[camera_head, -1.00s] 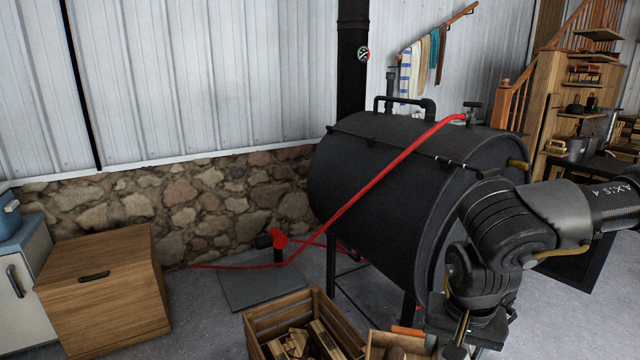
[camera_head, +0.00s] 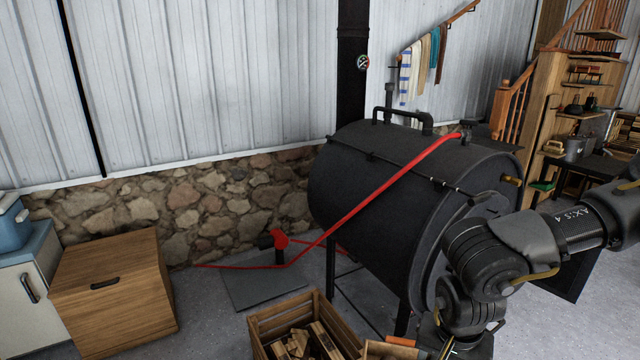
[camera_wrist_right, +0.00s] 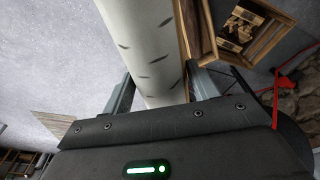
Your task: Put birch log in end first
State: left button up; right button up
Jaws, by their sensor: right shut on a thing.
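A white birch log with dark flecks (camera_wrist_right: 150,52) lies between the fingers of my right gripper (camera_wrist_right: 161,88) in the right wrist view. The gripper is shut on it, and the log runs up out of the top of that view. In the head view my right arm hangs in front of the near right end of the black barrel stove (camera_head: 375,195). The gripper there is at the bottom edge, and I cannot make out the log. The arm covers part of the stove's front end, so I cannot tell its door's state. My left gripper is not in view.
A wooden crate of split wood (camera_head: 256,328) stands on the floor left of my right arm. A lidded wooden box (camera_head: 125,310) stands at the left. Open floor lies between that box and the crate.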

jog(key=m, duration=0.4)
jog(key=shift+m+h, duration=0.3)
